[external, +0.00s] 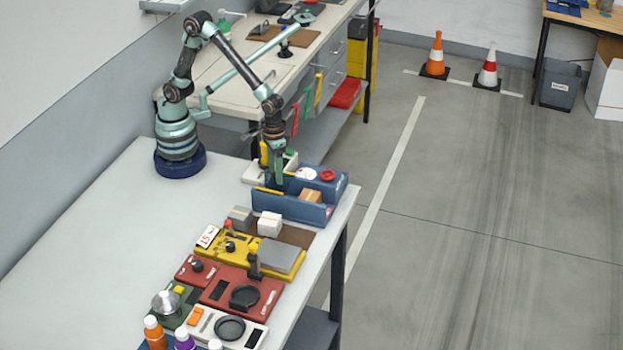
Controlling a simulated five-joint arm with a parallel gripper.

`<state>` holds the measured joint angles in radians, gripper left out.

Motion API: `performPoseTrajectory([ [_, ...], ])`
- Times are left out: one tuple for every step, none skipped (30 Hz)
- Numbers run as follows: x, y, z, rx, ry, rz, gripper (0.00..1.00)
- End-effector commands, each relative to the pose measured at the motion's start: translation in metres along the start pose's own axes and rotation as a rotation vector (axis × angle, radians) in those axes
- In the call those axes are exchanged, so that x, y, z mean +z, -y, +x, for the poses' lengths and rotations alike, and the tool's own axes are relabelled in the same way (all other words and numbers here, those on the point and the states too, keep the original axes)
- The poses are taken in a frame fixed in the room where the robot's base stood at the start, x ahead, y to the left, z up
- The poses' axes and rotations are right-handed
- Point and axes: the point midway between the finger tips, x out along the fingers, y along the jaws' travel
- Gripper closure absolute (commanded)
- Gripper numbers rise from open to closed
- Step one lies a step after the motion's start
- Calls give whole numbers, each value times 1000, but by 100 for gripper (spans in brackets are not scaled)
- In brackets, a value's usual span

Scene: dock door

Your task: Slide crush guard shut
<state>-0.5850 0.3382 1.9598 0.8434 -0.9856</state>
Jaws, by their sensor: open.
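A blue unit (322,186) stands near the right edge of the white table. It has a red round button and a white dial on top, and a small cardboard box (311,196) sits in its front recess. A yellow strip (268,190) shows at its left part; I cannot tell for sure whether this belongs to the crush guard. My gripper (275,180) is open and points down at the left part of the blue unit, close to the yellow strip. Its fingertips are small and partly merge with the unit, so contact cannot be told.
In front of the blue unit stand white and grey blocks (270,223), a yellow panel (244,259), a red panel (228,291) and a white panel (227,329). Several bottles (155,332) stand at the near edge. The table's left side (80,250) is clear. A workbench stands behind.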

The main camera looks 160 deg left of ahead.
Motion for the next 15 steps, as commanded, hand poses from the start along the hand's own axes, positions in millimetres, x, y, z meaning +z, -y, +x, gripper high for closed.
performPoseTrajectory([
  [0,0,0,0,0,0,41],
  [0,0,0,0,0,0,53],
  [0,0,0,0,0,0,68],
  [0,0,0,0,0,0,79],
  [0,0,0,0,0,0,91],
  [0,0,0,0,0,0,100],
  [0,0,0,0,0,0,100],
  [0,0,0,0,0,0,100],
  [0,0,0,0,0,0,100],
  [0,0,0,0,0,0,100],
  [0,0,0,0,0,0,100],
  [0,0,-1,0,0,0,100],
  [0,0,-1,0,0,0,100],
  [0,0,-1,0,0,0,100],
  [0,0,-1,0,0,0,100],
])
